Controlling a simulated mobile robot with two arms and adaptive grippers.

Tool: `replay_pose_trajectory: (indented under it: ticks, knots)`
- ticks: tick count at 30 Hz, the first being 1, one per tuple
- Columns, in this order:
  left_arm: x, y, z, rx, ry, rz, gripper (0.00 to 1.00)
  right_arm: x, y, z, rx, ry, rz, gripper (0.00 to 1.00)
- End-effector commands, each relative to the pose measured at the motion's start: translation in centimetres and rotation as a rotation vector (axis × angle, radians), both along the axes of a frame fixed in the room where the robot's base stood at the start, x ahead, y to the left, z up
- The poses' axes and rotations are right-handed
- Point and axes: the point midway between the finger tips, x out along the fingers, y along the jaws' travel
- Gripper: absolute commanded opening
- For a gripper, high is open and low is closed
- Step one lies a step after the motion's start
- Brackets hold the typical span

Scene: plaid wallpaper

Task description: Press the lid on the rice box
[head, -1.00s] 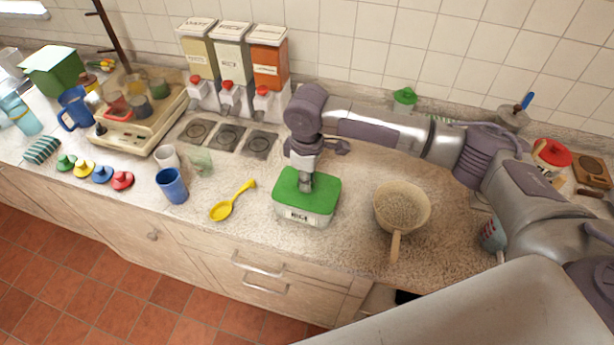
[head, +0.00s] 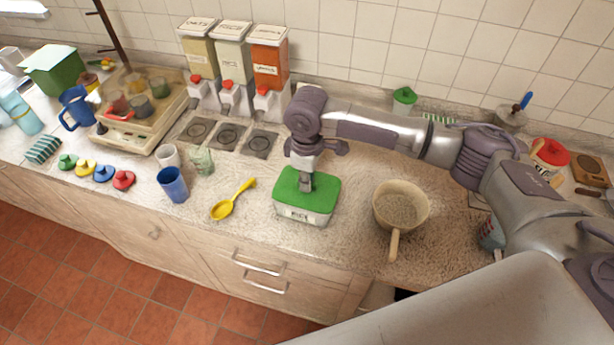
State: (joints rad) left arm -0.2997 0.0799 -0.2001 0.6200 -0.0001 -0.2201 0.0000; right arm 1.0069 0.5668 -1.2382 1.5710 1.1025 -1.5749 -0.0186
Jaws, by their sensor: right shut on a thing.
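The rice box (head: 304,215) is a small pale container with a printed label on its front, standing on the counter near its front edge. The green lid (head: 325,187) lies flat over its top; I cannot tell whether its rim is fully down all round. My right gripper (head: 306,185) points down onto the middle of the lid and is shut on the lid, its fingertips hiding the part they hold. My left gripper is not in view.
A strainer-like bowl with a handle (head: 401,207) stands right of the box. A yellow spoon (head: 232,200) and blue cup (head: 173,185) lie to the left. Three dispensers (head: 232,55) stand behind. The counter's front edge is close to the box.

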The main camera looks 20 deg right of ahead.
Motion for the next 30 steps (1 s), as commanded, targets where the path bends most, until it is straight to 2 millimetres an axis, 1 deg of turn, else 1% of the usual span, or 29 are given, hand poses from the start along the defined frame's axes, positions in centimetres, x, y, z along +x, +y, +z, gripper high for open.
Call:
replay_pose_trajectory:
  ticks: [13, 14, 18, 19, 25, 27, 29, 30]
  knots:
    - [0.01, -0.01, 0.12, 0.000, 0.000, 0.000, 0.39, -0.01, 0.03, -0.05, 0.001, 0.001, 0.001, 0.00]
    - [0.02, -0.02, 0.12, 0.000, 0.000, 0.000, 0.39, -0.01, 0.03, -0.05, 0.001, 0.001, 0.001, 0.18]
    - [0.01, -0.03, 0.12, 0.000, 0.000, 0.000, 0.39, -0.01, 0.03, -0.04, 0.001, 0.001, 0.001, 0.41]
    - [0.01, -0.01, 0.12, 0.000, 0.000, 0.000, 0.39, -0.01, 0.03, -0.04, 0.001, 0.001, 0.001, 0.44]
    - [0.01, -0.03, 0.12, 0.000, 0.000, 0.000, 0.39, -0.01, 0.03, -0.04, 0.001, 0.001, 0.001, 0.44]
    - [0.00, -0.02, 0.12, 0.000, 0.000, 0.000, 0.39, -0.02, 0.03, -0.05, 0.001, 0.001, 0.001, 0.56]
    - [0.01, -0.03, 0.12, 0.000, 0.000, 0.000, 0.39, -0.02, 0.03, -0.05, 0.001, 0.001, 0.001, 0.66]
    - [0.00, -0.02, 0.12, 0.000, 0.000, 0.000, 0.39, -0.03, 0.03, -0.05, 0.001, 0.001, 0.001, 0.69]
